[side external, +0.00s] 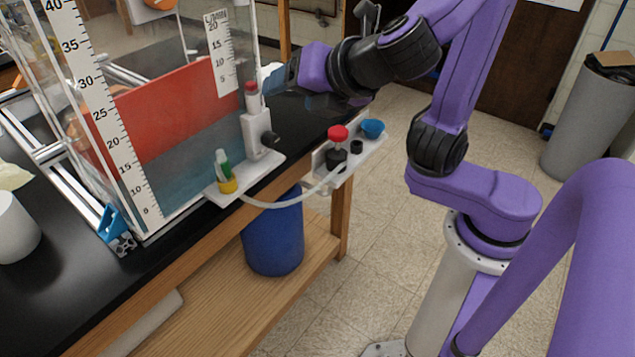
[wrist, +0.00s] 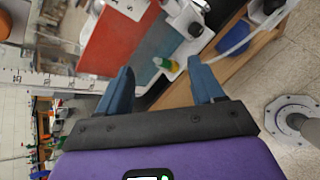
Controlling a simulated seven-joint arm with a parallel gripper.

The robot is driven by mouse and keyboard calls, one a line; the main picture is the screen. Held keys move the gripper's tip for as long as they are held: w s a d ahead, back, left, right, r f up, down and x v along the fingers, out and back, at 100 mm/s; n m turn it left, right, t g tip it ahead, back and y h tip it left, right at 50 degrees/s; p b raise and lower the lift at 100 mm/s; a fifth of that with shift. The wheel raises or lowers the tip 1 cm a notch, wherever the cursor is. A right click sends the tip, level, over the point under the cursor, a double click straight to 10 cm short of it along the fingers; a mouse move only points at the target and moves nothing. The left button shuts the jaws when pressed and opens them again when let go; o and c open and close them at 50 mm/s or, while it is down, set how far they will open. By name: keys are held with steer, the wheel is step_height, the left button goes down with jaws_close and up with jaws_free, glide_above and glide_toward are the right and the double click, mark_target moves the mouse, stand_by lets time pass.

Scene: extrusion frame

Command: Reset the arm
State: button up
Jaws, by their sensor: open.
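My gripper (wrist: 160,68) shows in the wrist view with its two dark blue fingers spread wide apart. It is open, and nothing is held between the fingers. A green and yellow fitting (wrist: 168,65) shows beyond the gap between them. In the side external view my purple arm reaches in from the right. Its end hangs above the black bench, behind the right side of the clear tank (side external: 228,50). The fingers are hard to make out there.
The tank has printed scales and a red panel (side external: 175,100). A white valve block (side external: 257,130) and the green and yellow fitting (side external: 225,172) stand at its front right. A tube (side external: 275,204) runs to a white shelf (side external: 358,160). A blue bin (side external: 275,240) stands below. Open floor lies right.

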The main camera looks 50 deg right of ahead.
steer(key=s+d+f+m+g+y, duration=0.1)
steer(key=s+d+f+m+g, duration=0.3)
steer(key=s+f+m+g, duration=0.1)
steer(key=s+d+f+m+g+y, duration=0.1)
steer(key=s+d+f+m+g, duration=0.4)
steer(key=s+f+m, duration=0.3)
steer(key=shift+s+f+m+g, duration=0.25)
steer(key=shift+s+m+g, duration=0.3)
steer(key=shift+s, duration=0.35)
steer(key=shift+w, duration=0.1)
stand_by(0.7)
